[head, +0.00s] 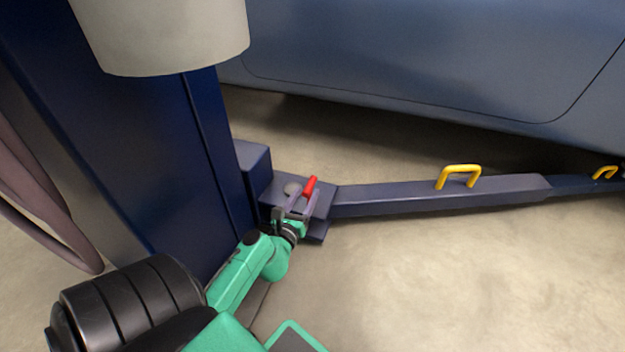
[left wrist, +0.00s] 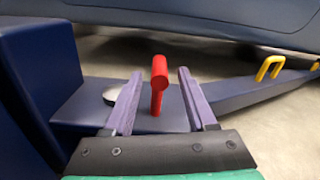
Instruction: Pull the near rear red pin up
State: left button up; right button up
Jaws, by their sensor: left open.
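The red pin (head: 310,186) stands on the dark blue bracket (head: 322,202) at the base of the blue column. In the left wrist view the red pin (left wrist: 158,85) is upright with a rounded, wider head, and its lower end meets the bracket's top. My left gripper (head: 297,198) reaches it from the near side. In the left wrist view the two purple fingers of my left gripper (left wrist: 160,88) are apart, one on each side of the pin, with gaps between. The pin's foot is partly visible. My right gripper does not show.
A blue lift arm (head: 400,197) runs right from the bracket and carries a yellow handle (head: 459,172). A second yellow handle (head: 605,172) sits farther right. The tall blue column (head: 160,150) stands at left. A blue-grey car body (head: 430,60) hangs above and behind. Front-right floor is clear.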

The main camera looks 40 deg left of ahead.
aim_at(311, 184)
pick_arm(q)
jog(key=b+x, duration=0.1)
jog(key=x, duration=0.5)
jog(key=shift+w+a, duration=0.15)
jog(key=shift+w, duration=0.05)
grip_shut()
dwell(1.0)
